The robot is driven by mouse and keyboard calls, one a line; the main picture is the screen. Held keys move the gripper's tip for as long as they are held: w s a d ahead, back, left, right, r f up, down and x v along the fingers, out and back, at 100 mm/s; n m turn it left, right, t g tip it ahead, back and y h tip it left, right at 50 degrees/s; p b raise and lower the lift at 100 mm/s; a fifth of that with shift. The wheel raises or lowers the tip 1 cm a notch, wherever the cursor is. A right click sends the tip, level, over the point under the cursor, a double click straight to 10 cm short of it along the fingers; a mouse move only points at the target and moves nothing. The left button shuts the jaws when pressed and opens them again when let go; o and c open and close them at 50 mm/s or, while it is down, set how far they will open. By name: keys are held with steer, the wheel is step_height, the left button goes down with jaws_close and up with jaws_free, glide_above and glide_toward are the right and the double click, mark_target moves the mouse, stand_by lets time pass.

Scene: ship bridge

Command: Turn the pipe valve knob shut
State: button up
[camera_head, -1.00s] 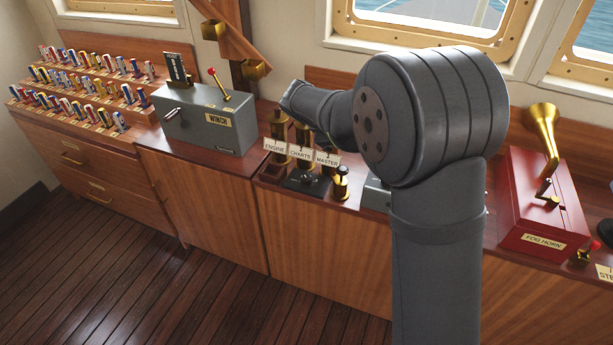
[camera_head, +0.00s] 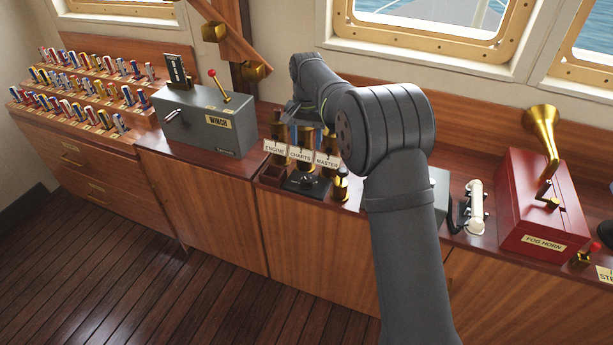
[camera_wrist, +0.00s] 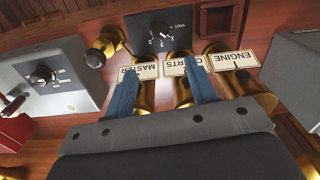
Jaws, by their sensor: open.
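A small dark knob with a white mark (camera_wrist: 157,43) sits on a black plate (camera_wrist: 178,22) in the wrist view; its lettering is too small to read. The plate also shows in the head view (camera_head: 304,184), in front of brass pipes labelled ENGINE (camera_head: 275,148), CHARTS (camera_head: 301,155) and MASTER (camera_head: 327,161). No other knob is labelled as a pipe valve.
A brass fitting (camera_head: 340,186) stands right of the plate. A grey box with a dial (camera_wrist: 50,80) is near it. The grey WINCH box (camera_head: 207,118) stands left, and the red FOG HORN box (camera_head: 545,205) right. A white handset (camera_head: 476,207) lies between.

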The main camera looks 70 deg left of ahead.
mark_target(307, 179)
step_height(307, 179, down, 14)
steer(key=shift+f, duration=0.25)
steer(key=c, duration=1)
